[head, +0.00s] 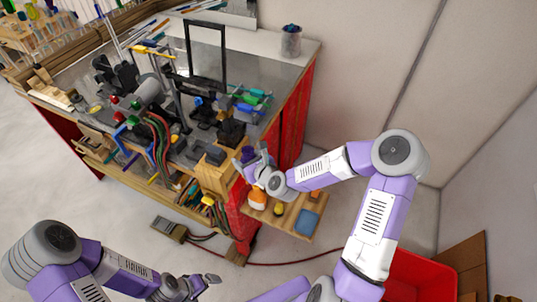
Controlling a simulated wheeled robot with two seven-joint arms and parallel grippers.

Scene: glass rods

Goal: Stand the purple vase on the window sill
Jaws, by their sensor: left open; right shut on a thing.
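My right gripper (252,157) is at the front right corner of the workbench, above a small wooden shelf. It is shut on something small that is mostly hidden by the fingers. Purple shows there, but the hand is purple too, so I cannot tell whether it is the vase. No purple vase stands out clearly elsewhere. I cannot make out a window sill in this view. My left gripper (207,281) is open and empty, low over the floor at the bottom of the picture.
The workbench (286,71) is crowded with clamps, hoses, tools and a black frame (206,55). The wooden shelf (284,225) holds an orange-and-white thing (257,200) and a blue square (307,222). A red bin (418,278) is at lower right.

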